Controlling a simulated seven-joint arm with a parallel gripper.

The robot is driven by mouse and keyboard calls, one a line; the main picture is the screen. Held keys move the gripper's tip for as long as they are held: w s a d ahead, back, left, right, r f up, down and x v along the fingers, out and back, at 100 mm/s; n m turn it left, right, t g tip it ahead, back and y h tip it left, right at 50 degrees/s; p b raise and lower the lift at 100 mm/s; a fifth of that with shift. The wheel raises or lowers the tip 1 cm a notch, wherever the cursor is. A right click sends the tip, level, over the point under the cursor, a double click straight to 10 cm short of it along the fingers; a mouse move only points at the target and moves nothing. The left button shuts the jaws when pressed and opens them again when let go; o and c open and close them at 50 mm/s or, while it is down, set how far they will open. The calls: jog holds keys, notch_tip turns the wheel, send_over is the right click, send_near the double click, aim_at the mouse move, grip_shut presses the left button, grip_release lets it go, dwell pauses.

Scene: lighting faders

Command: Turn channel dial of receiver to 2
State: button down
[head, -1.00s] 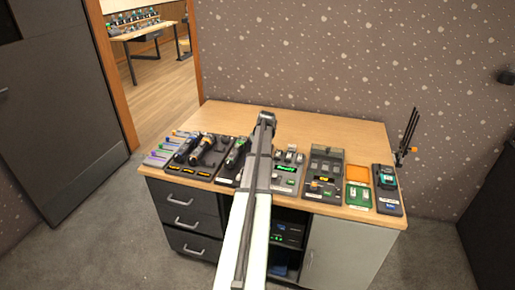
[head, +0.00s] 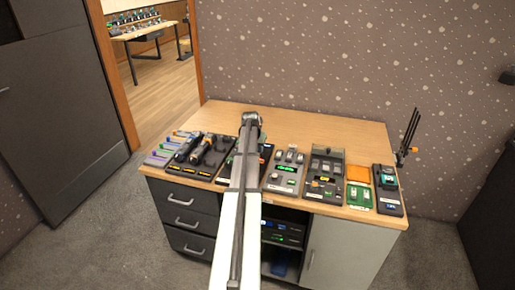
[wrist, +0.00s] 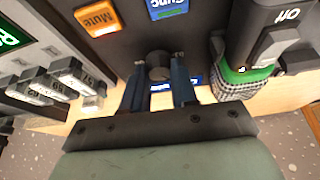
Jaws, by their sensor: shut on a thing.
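The receiver (wrist: 128,48) is a dark panel with an orange Mute button (wrist: 98,20) and a blue Sync button (wrist: 168,7) in the wrist view. Its channel dial (wrist: 158,68) is a small dark round knob near the panel edge. My gripper (wrist: 157,64) has its two blue fingers on either side of the dial and is shut on it. The dial's pointer and number marks cannot be read; a blue label beneath is partly hidden. In the head view my arm hides the gripper and most of the receiver (head: 262,165).
A microphone with a green ring (wrist: 245,75) lies close beside the gripper in the wrist view. A fader unit (wrist: 50,82) is on the other side. More devices stand along the wooden desk's (head: 330,128) front; the back of the desk is clear.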

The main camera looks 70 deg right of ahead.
jog(key=shift+w+m+g, duration=0.1)
jog(key=shift+m+g, duration=0.2)
jog(key=shift+m, duration=0.7)
jog(key=c, duration=0.9)
grip_release()
jog(key=v, duration=1.3)
jog(key=shift+w+r, duration=0.1)
jog(key=shift+r, duration=0.3)
